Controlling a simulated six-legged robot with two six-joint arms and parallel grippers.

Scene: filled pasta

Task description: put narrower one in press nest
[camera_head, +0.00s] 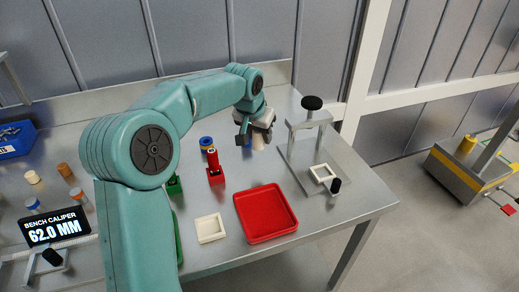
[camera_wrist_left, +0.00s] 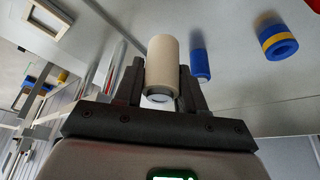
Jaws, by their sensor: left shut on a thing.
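My left gripper (camera_head: 252,136) is shut on a cream cylinder (camera_head: 259,143). It is above the table, left of the press. In the left wrist view the cream cylinder (camera_wrist_left: 162,60) stands out between the two fingers of the gripper (camera_wrist_left: 160,90). The press (camera_head: 305,128) is a grey frame with a black knob on top. A white square frame, which looks like the nest (camera_head: 313,174), sits at the front of its base and looks empty. It also shows in the left wrist view (camera_wrist_left: 40,27). My right gripper is not in view.
A red tray (camera_head: 266,213) and a white square frame (camera_head: 200,230) lie at the front. A red piece (camera_head: 213,158), a blue ring (camera_head: 206,140) and a green block (camera_head: 174,186) stand left of the gripper. The caliper display (camera_head: 55,230) reads 62.0 MM. Several small cylinders stand at left.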

